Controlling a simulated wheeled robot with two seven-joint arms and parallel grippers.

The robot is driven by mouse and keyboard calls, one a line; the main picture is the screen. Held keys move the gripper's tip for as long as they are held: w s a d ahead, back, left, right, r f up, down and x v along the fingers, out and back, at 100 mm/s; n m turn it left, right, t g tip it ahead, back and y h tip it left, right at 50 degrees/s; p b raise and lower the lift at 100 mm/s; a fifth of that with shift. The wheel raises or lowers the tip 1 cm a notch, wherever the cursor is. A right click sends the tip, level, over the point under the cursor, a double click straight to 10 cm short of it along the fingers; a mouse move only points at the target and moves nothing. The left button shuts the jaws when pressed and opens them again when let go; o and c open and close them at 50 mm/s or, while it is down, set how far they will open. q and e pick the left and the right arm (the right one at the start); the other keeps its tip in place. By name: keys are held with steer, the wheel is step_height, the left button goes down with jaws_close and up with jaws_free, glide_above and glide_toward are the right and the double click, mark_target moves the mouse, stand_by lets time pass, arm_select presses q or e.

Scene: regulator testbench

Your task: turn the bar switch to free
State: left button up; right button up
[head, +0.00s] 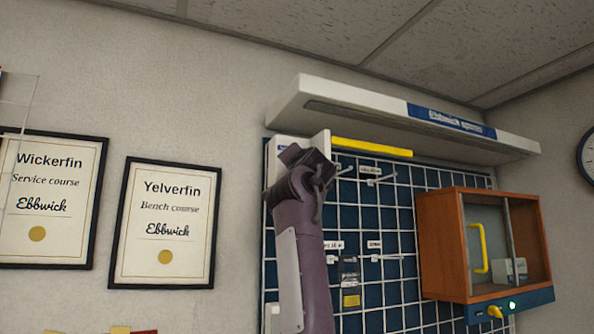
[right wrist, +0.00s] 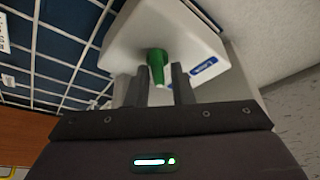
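In the right wrist view, a green bar-like knob (right wrist: 157,62) sticks out from a white housing (right wrist: 122,48) with a blue label. I take it for the bar switch; which setting it points to cannot be read. My right gripper (right wrist: 159,80) is open, one finger on each side of the knob, with small gaps. In the head view my right gripper (head: 312,168) is raised at the upper left of the wall grid, in front of the white housing (head: 287,148), and hides the knob. My left gripper is not in view.
A white canopy (head: 345,103) overhangs just above my right gripper. A yellow bar (head: 370,147) runs to its right. The wall grid (head: 390,215) carries hooks and small packets. A wooden cabinet (head: 440,240) with a glass front hangs to the right. Framed certificates (head: 165,222) hang left.

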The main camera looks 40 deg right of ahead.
steer(key=shift+w+f, duration=0.1)
steer(key=shift+f, duration=0.05)
steer(key=b+v, duration=0.5)
steer(key=v, duration=0.2)
steer(key=shift+s+a+b, duration=0.25)
steer(key=shift+s+b, duration=0.1)
steer(key=shift+b, duration=0.05)
steer(key=shift+f, duration=0.1)
